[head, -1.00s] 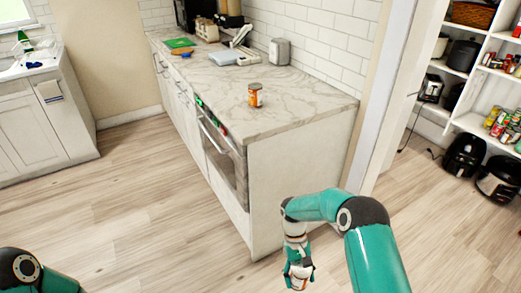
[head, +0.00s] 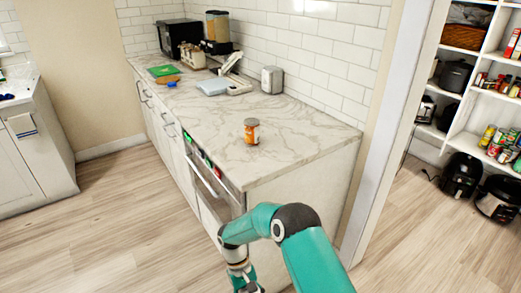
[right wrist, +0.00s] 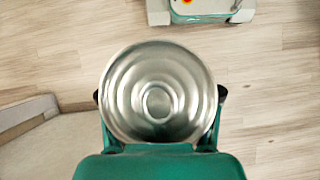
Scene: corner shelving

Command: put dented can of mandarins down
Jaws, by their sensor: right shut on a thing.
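My right gripper (head: 245,283) is low at the bottom of the head view, in front of the counter's near end and below its top. In the right wrist view the right gripper (right wrist: 159,95) is shut around a can (right wrist: 158,90). I see the can's round, ridged metal end; its label and any dent are hidden there. The marble-patterned counter (head: 205,115) runs back along the wall. Another can (head: 251,131), with an orange label, stands upright near the counter's near end. My left gripper is out of view.
The counter around the standing can is clear. A door frame (head: 385,130) and pantry shelves (head: 485,105) are at the right.

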